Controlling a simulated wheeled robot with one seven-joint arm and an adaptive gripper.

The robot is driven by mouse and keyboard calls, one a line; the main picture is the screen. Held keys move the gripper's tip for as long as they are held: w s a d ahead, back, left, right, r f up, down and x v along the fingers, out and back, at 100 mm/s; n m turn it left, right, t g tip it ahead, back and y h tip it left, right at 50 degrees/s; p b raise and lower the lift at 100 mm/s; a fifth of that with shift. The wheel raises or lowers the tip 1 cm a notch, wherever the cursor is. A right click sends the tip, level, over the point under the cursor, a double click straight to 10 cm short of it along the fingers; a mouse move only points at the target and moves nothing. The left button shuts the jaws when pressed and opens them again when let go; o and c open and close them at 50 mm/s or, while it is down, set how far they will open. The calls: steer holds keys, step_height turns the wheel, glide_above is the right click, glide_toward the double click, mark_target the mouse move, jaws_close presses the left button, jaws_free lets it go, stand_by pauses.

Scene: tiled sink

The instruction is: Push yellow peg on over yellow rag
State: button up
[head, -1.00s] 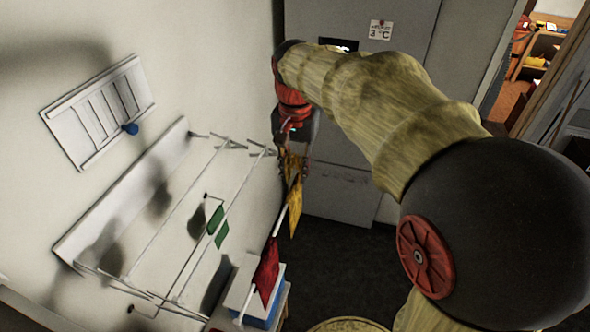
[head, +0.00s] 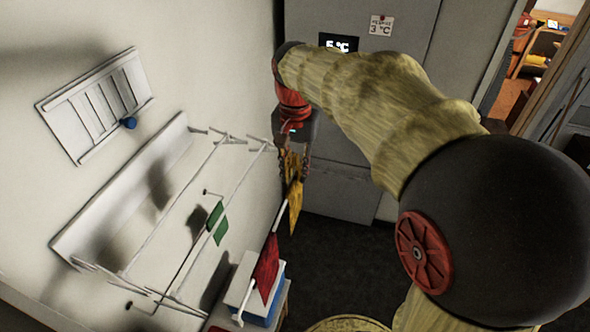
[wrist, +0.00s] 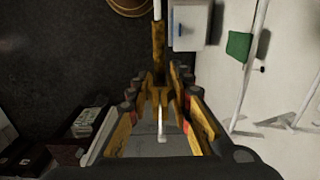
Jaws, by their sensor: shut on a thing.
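The yellow rag (head: 296,209) hangs over the white front rail of the wall rack. In the wrist view the rag (wrist: 159,42) is a narrow strip along the rail. My gripper (head: 294,172) is above the rail at the rag's far end, pointing down. It is shut on a yellow peg, which shows between the fingers in the wrist view (wrist: 159,96). The peg is in line with the rail and close to the rag. The fingers partly hide the peg in the head view, and I cannot tell how far it sits over the rag.
A red rag (head: 266,262) hangs nearer on the same rail, and a green rag (head: 217,224) on an inner rail. A white and blue box (head: 258,296) stands below. A wall board (head: 96,103) with a blue knob is at left. A grey fridge (head: 345,110) stands behind.

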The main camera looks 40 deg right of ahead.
mark_target(295, 156)
steer(key=shift+f+b, duration=0.8)
steer(key=shift+f, duration=0.6)
stand_by(0.4)
steer(key=o, duration=0.9)
steer(key=shift+r, duration=0.15)
steer(key=shift+r+p, duration=2.45)
steer(key=shift+r, duration=1)
